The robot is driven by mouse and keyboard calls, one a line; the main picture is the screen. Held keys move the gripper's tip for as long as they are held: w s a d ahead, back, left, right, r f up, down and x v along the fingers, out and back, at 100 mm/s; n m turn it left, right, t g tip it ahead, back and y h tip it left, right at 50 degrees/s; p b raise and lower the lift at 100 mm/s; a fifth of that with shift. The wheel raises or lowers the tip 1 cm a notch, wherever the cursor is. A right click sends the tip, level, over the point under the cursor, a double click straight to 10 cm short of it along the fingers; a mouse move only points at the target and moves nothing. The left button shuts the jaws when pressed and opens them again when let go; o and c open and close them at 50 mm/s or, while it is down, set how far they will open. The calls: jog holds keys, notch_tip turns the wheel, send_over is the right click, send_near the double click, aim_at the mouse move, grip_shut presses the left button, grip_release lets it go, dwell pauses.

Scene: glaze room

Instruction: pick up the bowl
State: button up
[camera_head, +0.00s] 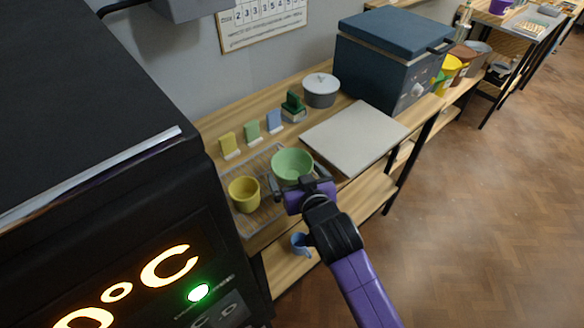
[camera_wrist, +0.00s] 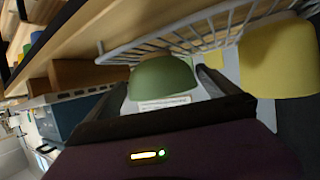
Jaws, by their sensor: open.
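A light green bowl (camera_head: 292,163) stands upright on a wire rack (camera_head: 262,217) on the wooden bench. It also shows in the wrist view (camera_wrist: 163,74), between my dark fingers and farther out. My gripper (camera_head: 298,181) is open at the near side of the bowl, with its fingers spread to the left and right. Part of the bowl's near lower side is hidden by the gripper. I cannot tell whether the fingers touch the bowl.
A yellow cup (camera_head: 244,195) stands on the rack close left of the bowl. A pale board (camera_head: 355,138) lies to the right. Several glaze tiles, a lidded grey pot (camera_head: 320,91) and a blue kiln (camera_head: 385,65) stand behind. A blue mug (camera_head: 300,243) sits on the lower shelf.

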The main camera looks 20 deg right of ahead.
aim_at(288, 162)
jog(key=shift+x, duration=1.65)
jog(key=shift+r, duration=0.1)
jog(key=c, duration=1.3)
